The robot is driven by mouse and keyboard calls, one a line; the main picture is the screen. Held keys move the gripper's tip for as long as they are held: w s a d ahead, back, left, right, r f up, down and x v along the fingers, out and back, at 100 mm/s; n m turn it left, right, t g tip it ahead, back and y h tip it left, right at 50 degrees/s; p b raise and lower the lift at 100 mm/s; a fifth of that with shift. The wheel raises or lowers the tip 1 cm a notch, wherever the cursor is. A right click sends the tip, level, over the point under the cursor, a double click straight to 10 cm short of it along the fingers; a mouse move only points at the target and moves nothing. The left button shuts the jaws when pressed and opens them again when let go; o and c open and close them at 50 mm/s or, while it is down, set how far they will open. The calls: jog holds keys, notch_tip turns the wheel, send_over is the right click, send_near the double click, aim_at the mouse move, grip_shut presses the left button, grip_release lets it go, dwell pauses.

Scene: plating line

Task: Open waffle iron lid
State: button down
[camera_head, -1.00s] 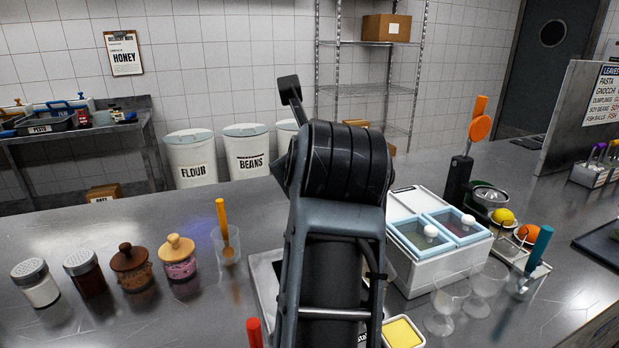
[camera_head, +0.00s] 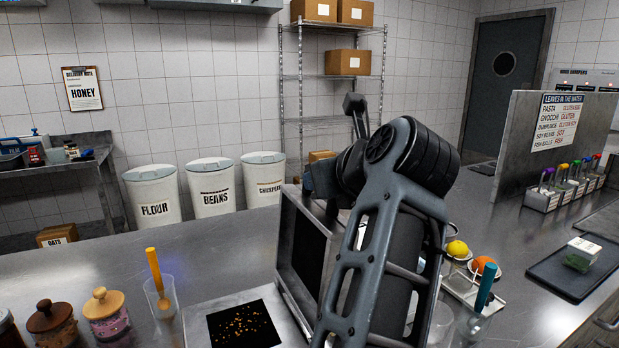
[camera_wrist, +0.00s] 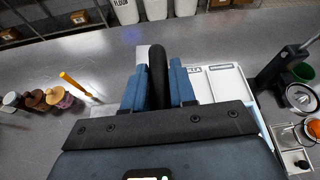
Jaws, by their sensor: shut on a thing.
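The waffle iron stands on the counter in the head view, its lid (camera_head: 304,262) raised steeply and its dark inner face showing. The base (camera_head: 205,306) lies flat to the left, with a black plate carrying orange crumbs. My gripper (camera_wrist: 157,78) is shut on the lid's black handle (camera_wrist: 157,62) in the wrist view, a blue finger on each side. In the head view my arm covers the lid's right side, and only a little blue of the gripper (camera_head: 308,184) shows behind the lid's top edge. The hinge is not clear.
A cup with an orange-handled tool (camera_head: 163,300) and several jars (camera_head: 106,312) stand left of the base. Right of my arm are a rack with a lemon (camera_head: 457,250) and a dark tray (camera_head: 563,272). A sign panel (camera_head: 540,150) rises at the right. The counter behind the base is clear.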

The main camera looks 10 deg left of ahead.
jog(key=shift+w+d+f, duration=0.1)
jog(key=shift+d+f, duration=0.05)
jog(key=c, duration=1)
grip_release()
jog(key=shift+b+v, duration=0.65)
jog(key=shift+v, duration=3.25)
